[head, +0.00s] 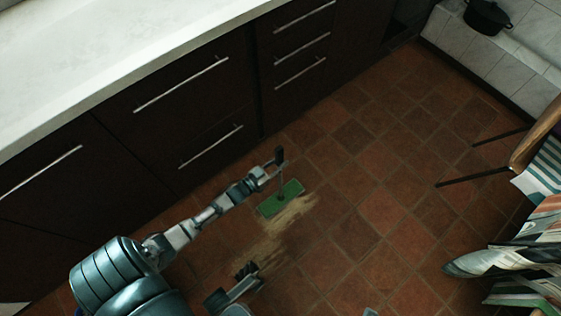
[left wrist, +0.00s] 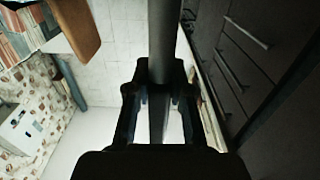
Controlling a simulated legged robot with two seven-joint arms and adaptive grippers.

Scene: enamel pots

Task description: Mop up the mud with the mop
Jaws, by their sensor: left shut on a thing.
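The mop has a flat green head (head: 281,199) that lies on the floor tiles at the upper end of the mud. My left gripper (head: 271,171) is shut on the mop's handle, just above the head in the head view. In the left wrist view the grey handle (left wrist: 163,40) runs between the fingers of the left gripper (left wrist: 160,85). The mud (head: 268,243) is a pale brown smear that runs down and left from the mop head. My right gripper (head: 246,270) is low in the head view, over the lower end of the mud; its jaws are too small and dark to read.
Dark cabinets (head: 190,105) with bar handles stand close behind the mop, under a white worktop (head: 110,60). A wooden chair (head: 535,135) and striped cloths (head: 530,240) are at the right. A black pot (head: 487,16) sits on a tiled ledge. Open tile floor lies right of the mud.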

